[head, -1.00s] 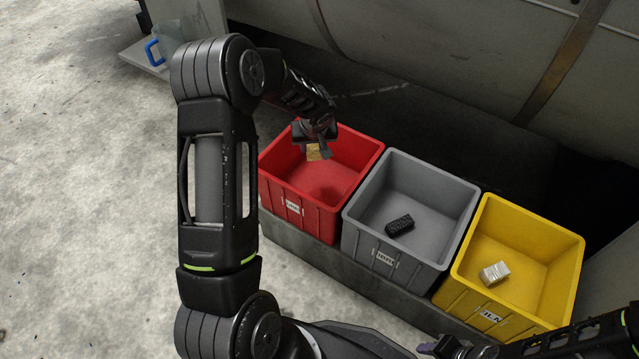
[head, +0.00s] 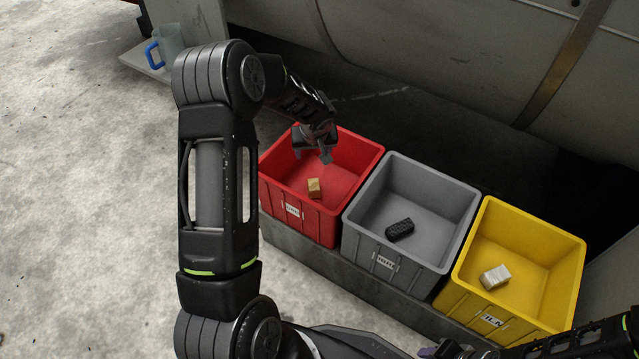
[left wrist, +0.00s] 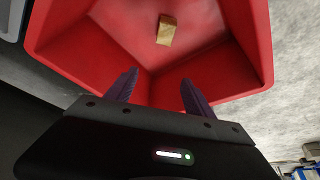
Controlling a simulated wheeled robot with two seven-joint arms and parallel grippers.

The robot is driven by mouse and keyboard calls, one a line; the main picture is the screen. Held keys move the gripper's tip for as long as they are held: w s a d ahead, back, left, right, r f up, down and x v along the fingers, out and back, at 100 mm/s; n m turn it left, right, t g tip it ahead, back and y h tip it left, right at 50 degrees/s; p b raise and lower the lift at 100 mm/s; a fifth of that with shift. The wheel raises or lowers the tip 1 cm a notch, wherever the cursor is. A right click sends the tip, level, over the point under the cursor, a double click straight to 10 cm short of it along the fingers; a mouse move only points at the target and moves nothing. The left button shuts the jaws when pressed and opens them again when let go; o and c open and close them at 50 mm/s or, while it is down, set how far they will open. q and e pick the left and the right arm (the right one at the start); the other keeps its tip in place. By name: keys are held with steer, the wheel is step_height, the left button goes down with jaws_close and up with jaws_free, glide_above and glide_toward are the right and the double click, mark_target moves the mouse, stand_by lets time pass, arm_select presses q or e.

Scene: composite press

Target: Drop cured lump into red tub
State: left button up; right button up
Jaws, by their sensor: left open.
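The cured lump (head: 315,188), a small tan-gold block, lies inside the red tub (head: 352,186), low down near its front wall. My left gripper (head: 312,158) is open and empty above the tub, apart from the lump. In the left wrist view the open fingers of the left gripper (left wrist: 158,88) point into the red tub (left wrist: 95,55), with the lump (left wrist: 167,30) beyond them on the tub's floor. At the lower right of the head view a dark part of my other arm shows; the state of the right gripper is unclear.
A grey tub (head: 430,205) with a black block (head: 400,230) stands beside the red one. Right of it is a yellow tub (head: 535,255) with a silver block (head: 495,277). A large grey cylinder (head: 440,50) lies behind. A blue-handled jug (head: 165,45) stands at upper left.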

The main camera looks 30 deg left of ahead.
arm_select(q)
steer(key=p+v, duration=0.2)
steer(key=v, duration=0.5)
steer(key=shift+r, duration=0.3)
steer(key=shift+s+d, duration=0.1)
steer(key=shift+s, duration=0.1)
stand_by(0.4)
